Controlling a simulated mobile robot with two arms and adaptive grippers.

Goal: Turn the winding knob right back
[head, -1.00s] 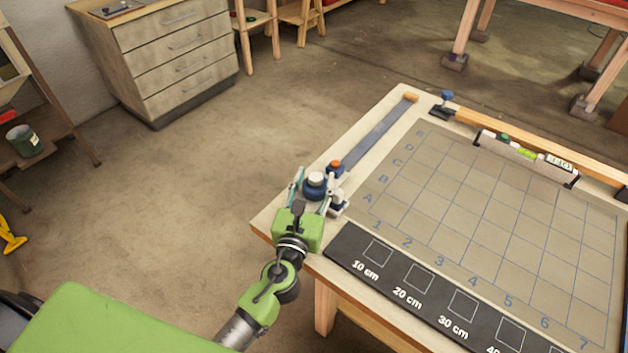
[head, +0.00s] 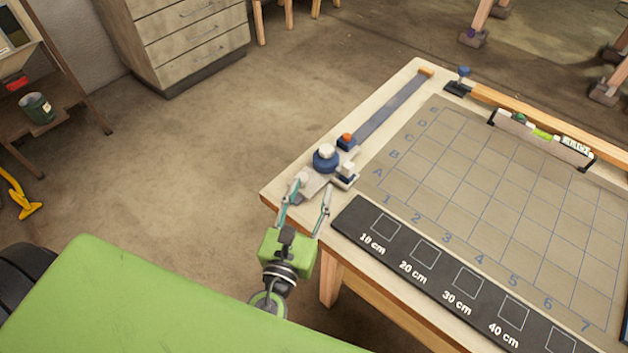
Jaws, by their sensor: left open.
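The winding knob (head: 326,158), blue with a white top, stands on a small grey device at the left corner of the workbench (head: 285,192). A small orange-topped part (head: 347,141) sits just behind it, and a white block-like part (head: 346,171) to its right. A flat grey-blue strip (head: 395,106) runs from the device towards the far corner. My left gripper (head: 308,193) is open and empty, its two fingers pointing at the device. It is in front of the knob and apart from it. My right gripper is not in view.
A gridded mat (head: 490,190) covers most of the bench, with a black strip of length marks (head: 440,275) along its front. A rack with a level and small items (head: 541,138) stands at the back. Drawers (head: 185,40) and a shelf with a green can (head: 38,108) are at the left.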

